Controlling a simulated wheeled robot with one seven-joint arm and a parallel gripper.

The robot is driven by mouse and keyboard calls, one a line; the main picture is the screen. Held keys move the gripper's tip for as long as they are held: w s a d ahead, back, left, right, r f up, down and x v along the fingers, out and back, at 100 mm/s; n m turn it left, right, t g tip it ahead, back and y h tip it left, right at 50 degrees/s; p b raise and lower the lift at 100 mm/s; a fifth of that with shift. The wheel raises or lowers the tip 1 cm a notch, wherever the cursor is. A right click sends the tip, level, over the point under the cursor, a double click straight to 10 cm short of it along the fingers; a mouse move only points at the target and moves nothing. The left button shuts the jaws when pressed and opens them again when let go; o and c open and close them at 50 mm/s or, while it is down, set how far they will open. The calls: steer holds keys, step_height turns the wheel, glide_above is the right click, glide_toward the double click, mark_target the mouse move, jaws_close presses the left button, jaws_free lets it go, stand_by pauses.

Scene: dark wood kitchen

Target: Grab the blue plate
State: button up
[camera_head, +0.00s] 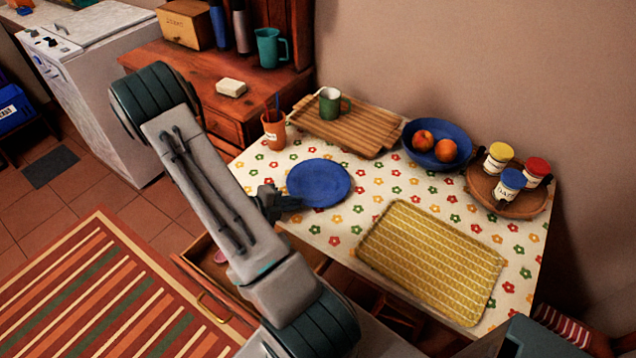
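The blue plate (319,182) lies flat on the flowered tabletop, left of the table's middle and near its front edge. My gripper (292,201) is at the plate's left front rim. Part of the gripper is hidden behind my own arm. The fingers are small and dark here, so I cannot tell whether they are apart or closed, or whether they touch the rim.
A yellow woven mat (432,262) lies to the right of the plate. Behind are an orange cup (273,133), a wooden board (345,128) with a green mug (330,102), a blue fruit bowl (437,131) and a round tray (524,205) with jars. An open drawer (205,262) is below.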

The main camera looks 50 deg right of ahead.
steer(key=shift+s+d+f, duration=0.25)
steer(key=shift+d, duration=0.3)
jaws_close()
steer(key=shift+r, duration=0.1)
steer(key=shift+r, duration=0.85)
step_height(320, 180, up, 2)
steer(key=shift+r, duration=0.25)
steer(key=s+d+r+p, duration=0.1)
steer(key=s+r+p, duration=0.2)
steer(key=s+r, duration=0.3)
steer(key=s, duration=0.3)
steer(key=shift+s+d+r, duration=0.15)
steer(key=shift+d, duration=0.25)
